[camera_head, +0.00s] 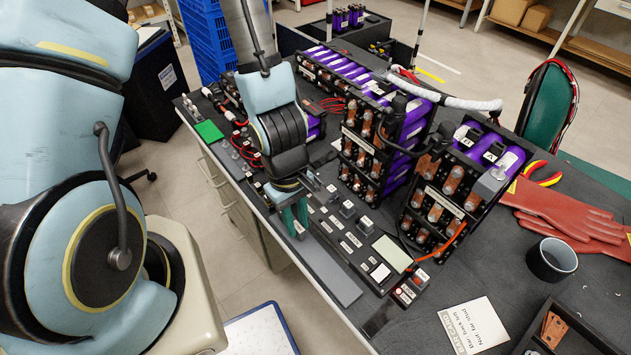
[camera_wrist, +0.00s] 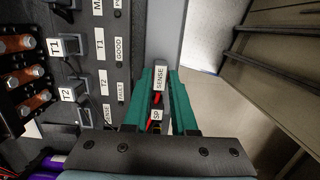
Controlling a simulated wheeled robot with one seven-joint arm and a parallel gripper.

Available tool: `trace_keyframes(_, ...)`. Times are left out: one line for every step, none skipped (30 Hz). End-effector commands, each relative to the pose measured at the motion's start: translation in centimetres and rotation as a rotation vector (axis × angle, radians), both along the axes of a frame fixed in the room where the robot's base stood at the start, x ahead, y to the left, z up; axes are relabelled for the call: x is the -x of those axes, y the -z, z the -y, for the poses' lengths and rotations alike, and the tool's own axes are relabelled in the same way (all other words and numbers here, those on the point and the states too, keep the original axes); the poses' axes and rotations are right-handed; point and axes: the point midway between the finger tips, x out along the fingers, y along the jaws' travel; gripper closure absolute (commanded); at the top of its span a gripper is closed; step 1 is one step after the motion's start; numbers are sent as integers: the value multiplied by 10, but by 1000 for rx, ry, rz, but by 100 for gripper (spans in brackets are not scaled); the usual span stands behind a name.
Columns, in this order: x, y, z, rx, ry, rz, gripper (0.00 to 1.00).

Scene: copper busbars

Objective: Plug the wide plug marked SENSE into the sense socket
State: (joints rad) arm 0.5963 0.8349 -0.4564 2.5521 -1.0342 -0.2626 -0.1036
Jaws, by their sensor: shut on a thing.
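My gripper (camera_wrist: 161,72) has teal fingers and is shut on the grey wide plug marked SENSE (camera_wrist: 160,80). Red and dark leads and a small tag marked SP (camera_wrist: 156,115) show behind the plug, between the fingers. In the head view my gripper (camera_head: 294,226) is at the front edge of the bench, beside the dark labelled panel. On that panel a label (camera_wrist: 107,114) that seems to read SENSE is partly covered near my gripper's body. I cannot make out the sense socket's opening. The plug appears to be off the panel, over the grey strip.
The dark panel (camera_wrist: 97,75) carries T1 and T2 plugs (camera_wrist: 67,47) and several labels. Battery modules with copper busbars (camera_head: 365,140) stand behind it. A grey strip (camera_head: 332,277) runs along the bench front. Red gloves (camera_head: 570,213) and a dark mug (camera_head: 552,260) lie right.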

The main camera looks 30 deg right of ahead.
Motion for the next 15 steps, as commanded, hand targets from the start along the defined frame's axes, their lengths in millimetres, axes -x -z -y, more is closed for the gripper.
trace_keyframes(0, -2, 0, 0, 0, 0, 100)
trace_keyframes(0, -4, 0, 0, 0, 0, 100)
trace_keyframes(0, -6, 0, 0, 0, 0, 100)
trace_keyframes(0, -9, 0, 0, 1, 0, 100)
trace_keyframes(0, -11, 0, 0, 1, 1, 100)
trace_keyframes(0, -16, 0, 0, 1, 1, 100)
trace_keyframes(0, -19, 0, 0, 2, 1, 100)
trace_keyframes(0, -22, 0, 0, 2, 1, 100)
trace_keyframes(0, -26, 0, 0, 2, 1, 100)
trace_keyframes(0, -29, 0, 0, 1, 1, 100)
trace_keyframes(0, -32, 0, 0, 1, 1, 100)
trace_keyframes(0, -36, 0, 0, 1, 0, 100)
trace_keyframes(0, -38, 0, 0, 0, 0, 100)
trace_keyframes(0, -40, 0, 0, 0, 0, 100)
trace_keyframes(0, -41, 0, 0, -1, 0, 100)
